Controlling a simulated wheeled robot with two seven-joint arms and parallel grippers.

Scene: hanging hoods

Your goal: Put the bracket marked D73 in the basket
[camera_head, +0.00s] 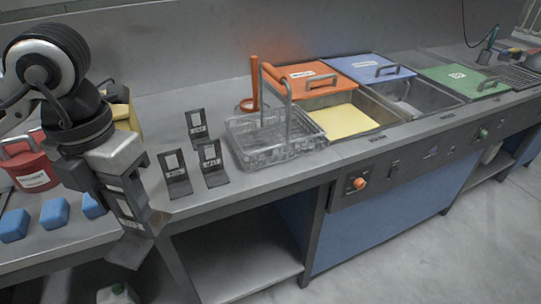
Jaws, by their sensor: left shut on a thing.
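My left gripper (132,212) is at the left, over the front edge of the bench, and is shut on a dark bracket (131,223) with a white label. Most of this bracket is hidden by the fingers. Three more dark brackets stand upright on the bench to its right: a back one (197,124), a front left one (175,175) and a front right one (212,163). Each has a white label too small to read here, so I cannot tell which is D73. The clear wire basket (262,158) stands right of them with its handle up. My right gripper is not in view.
An orange stand (254,85) is behind the basket. Sinks with orange (306,80), blue (368,67) and green (463,80) lids run to the right. A red container (30,172) and blue blocks (55,213) are at the left. An open shelf (235,262) is below.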

